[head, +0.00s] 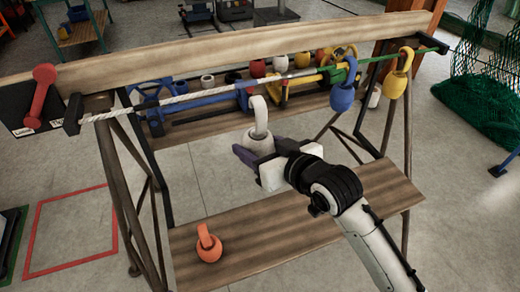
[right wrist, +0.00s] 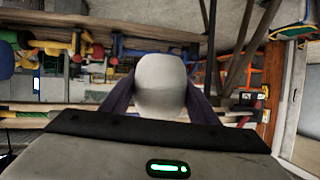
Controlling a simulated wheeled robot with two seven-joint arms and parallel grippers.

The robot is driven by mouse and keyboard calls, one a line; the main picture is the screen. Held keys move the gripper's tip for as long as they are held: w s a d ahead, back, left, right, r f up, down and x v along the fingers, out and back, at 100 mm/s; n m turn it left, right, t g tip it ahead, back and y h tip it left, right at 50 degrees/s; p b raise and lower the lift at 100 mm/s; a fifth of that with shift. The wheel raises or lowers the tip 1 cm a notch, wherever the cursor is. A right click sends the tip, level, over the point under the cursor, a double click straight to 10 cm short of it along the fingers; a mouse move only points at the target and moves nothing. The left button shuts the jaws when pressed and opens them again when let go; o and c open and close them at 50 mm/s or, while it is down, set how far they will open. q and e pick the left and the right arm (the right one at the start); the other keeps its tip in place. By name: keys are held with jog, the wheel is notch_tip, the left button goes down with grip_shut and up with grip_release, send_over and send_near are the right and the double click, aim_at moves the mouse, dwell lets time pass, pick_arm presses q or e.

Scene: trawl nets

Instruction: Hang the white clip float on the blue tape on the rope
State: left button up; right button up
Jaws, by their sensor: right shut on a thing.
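The white clip float (head: 260,140) is in my right gripper (head: 256,158), hook upward. In the head view its hook top shows just below the rope, with a small gap in the picture; depth is hard to tell. The float's white body also fills the middle of the right wrist view (right wrist: 160,85), between the purple fingers. The rope (head: 130,108) runs along the front of the wooden beam, white at left and green at right. A blue stretch (head: 215,93) shows on it left of the float. My left gripper is out of view.
A blue float (head: 342,98) and a yellow float (head: 394,84) hang at the rope's right part. An orange float (head: 209,249) stands on the lower plank (head: 300,230). Several floats and tools sit on the shelf behind the rope. A red lever (head: 40,95) is at left.

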jog(key=w+a+f+b, duration=0.1)
jog(key=w+a+b, duration=0.1)
jog(key=w, duration=0.4)
jog(key=w+a+f+b, duration=0.1)
jog(key=w+a+b, duration=0.1)
jog(key=w, duration=0.4)
jog(key=shift+w+f, duration=0.35)
dwell(0.6)
jog(key=o, duration=1.2)
